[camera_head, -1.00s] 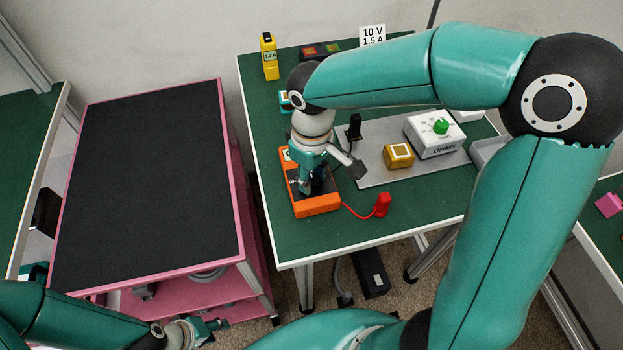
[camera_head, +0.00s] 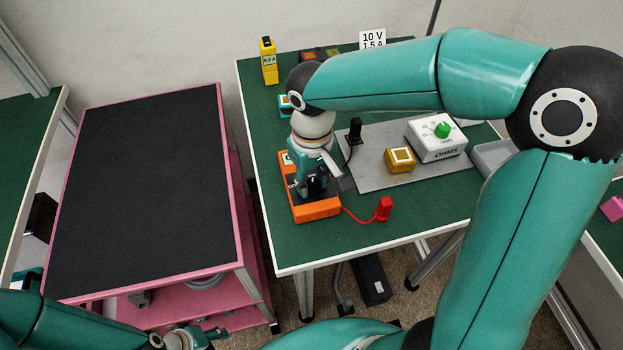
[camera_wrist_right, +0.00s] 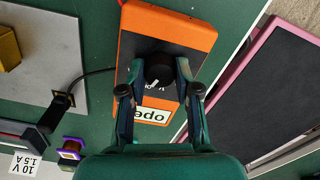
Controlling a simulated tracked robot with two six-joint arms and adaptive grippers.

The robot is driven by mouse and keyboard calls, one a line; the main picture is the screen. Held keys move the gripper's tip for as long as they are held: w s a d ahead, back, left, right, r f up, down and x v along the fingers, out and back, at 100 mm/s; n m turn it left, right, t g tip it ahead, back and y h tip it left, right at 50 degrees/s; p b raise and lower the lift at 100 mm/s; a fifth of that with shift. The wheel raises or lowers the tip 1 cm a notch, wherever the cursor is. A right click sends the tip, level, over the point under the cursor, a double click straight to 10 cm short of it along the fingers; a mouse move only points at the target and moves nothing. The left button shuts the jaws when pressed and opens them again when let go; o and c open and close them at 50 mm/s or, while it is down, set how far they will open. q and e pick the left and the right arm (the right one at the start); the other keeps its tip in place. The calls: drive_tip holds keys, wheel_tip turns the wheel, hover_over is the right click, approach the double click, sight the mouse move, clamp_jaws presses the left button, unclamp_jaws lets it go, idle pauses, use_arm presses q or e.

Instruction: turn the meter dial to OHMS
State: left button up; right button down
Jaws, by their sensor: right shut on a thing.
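The orange meter (camera_head: 318,208) lies near the left front of the green table, and it also shows in the right wrist view (camera_wrist_right: 190,30). Its black dial (camera_wrist_right: 158,70) has a white pointer mark; a white label (camera_wrist_right: 152,115) on the meter is partly hidden. My right gripper (camera_wrist_right: 155,72) is shut on the dial, a finger on either side; in the head view it (camera_head: 312,190) stands over the meter and hides the dial. My left gripper (camera_head: 208,333) is low at the bottom left, away from the meter, its fingers too small to judge.
A red plug (camera_head: 384,208) on a red lead lies right of the meter. A grey plate (camera_head: 375,180) bears a yellow block (camera_head: 399,159), a black plug (camera_head: 355,130) and a white box (camera_head: 435,148) marked OHMS with a green knob. A black-topped pink cart (camera_head: 150,190) stands left.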

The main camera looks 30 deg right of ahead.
sight(312, 184)
drive_tip(key=c, duration=0.8)
unclamp_jaws()
wheel_tip(312, 184, up, 12)
